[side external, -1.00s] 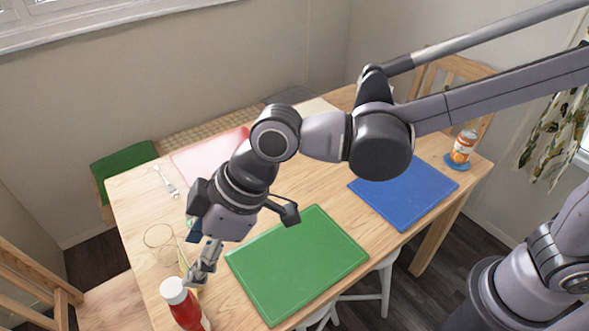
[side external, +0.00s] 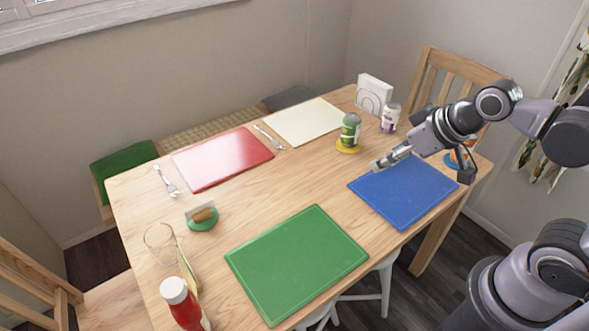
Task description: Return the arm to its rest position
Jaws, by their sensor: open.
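My gripper (side external: 378,165) is at the right side of the table, above the far-left part of the blue board (side external: 408,195). It is open and nothing shows between its fingers. My arm reaches in from the right edge of the view and is folded back over the right end of the table. How high the gripper is above the board is hard to tell.
The wooden table (side external: 290,190) holds a green board (side external: 297,262), a red board (side external: 222,159) and a cream board (side external: 304,121). A ketchup bottle (side external: 183,303) and glass (side external: 160,243) stand front left.

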